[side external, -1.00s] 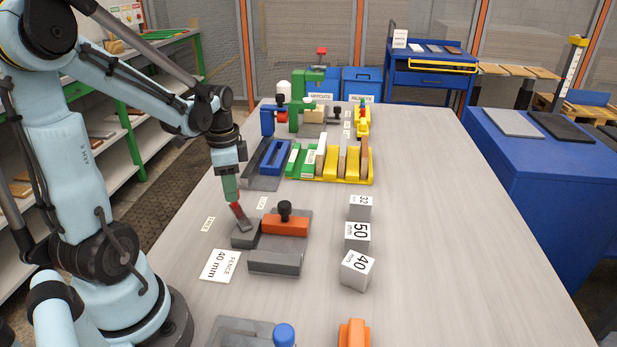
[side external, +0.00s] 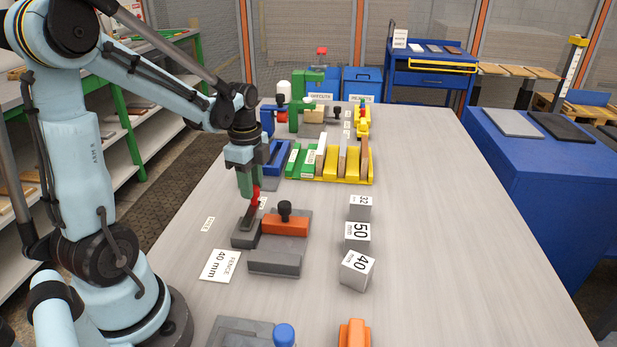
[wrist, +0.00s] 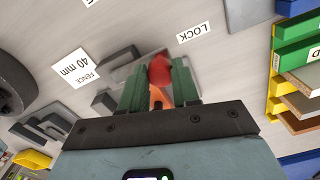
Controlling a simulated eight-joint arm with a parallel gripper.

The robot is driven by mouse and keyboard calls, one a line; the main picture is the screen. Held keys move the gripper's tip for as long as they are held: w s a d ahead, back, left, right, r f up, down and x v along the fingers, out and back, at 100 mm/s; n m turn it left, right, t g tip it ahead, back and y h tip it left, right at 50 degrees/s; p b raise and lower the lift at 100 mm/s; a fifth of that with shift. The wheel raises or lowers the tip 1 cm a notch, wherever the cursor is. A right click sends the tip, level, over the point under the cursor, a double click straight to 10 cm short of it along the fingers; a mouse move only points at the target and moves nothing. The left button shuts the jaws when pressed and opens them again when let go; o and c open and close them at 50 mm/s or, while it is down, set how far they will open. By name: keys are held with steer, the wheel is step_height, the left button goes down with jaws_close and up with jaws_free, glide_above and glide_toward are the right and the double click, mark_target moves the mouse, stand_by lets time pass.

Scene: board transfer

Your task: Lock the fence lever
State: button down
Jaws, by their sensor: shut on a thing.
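The fence lever has a red handle (side external: 256,197) and a grey arm rising from a dark grey block (side external: 244,239). My gripper (side external: 253,192) is shut on the red handle; in the wrist view the handle (wrist: 160,72) sits between the green fingers. The lever leans right and away, towards the LOCK label, which shows clearly in the wrist view (wrist: 195,32). The small label on the other side (side external: 207,224) is too small to read surely. The orange fence block (side external: 285,227) with a black knob stands right of the lever on a grey base.
A grey bar (side external: 275,263) and a "FENCE 40 mm" card (side external: 220,266) lie in front. Cubes marked 32 (side external: 360,212), 50 (side external: 357,237) and 40 (side external: 355,270) stand to the right. A yellow rack (side external: 330,178) with boards is behind. The table's right side is clear.

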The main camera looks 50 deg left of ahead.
steer(key=shift+w+d, duration=0.1)
stand_by(0.3)
steer(key=c, duration=0.8)
jaws_free()
step_height(320, 180, up, 12)
steer(key=shift+r, duration=0.1)
steer(key=d+f+n+t, duration=0.1)
steer(key=d+n+t, duration=0.1)
steer(key=d+n, duration=0.2)
steer(key=d+f+n+t, duration=0.2)
steer(key=d+n, duration=0.2)
steer(key=d, duration=0.2)
steer(key=s+d+f+n+t, duration=0.1)
steer(key=d+f+n+t, duration=0.1)
steer(key=d, duration=0.4)
steer(key=shift+s+f+n+t, duration=0.15)
steer(key=shift+n+t, duration=0.35)
steer(key=shift+n, duration=0.5)
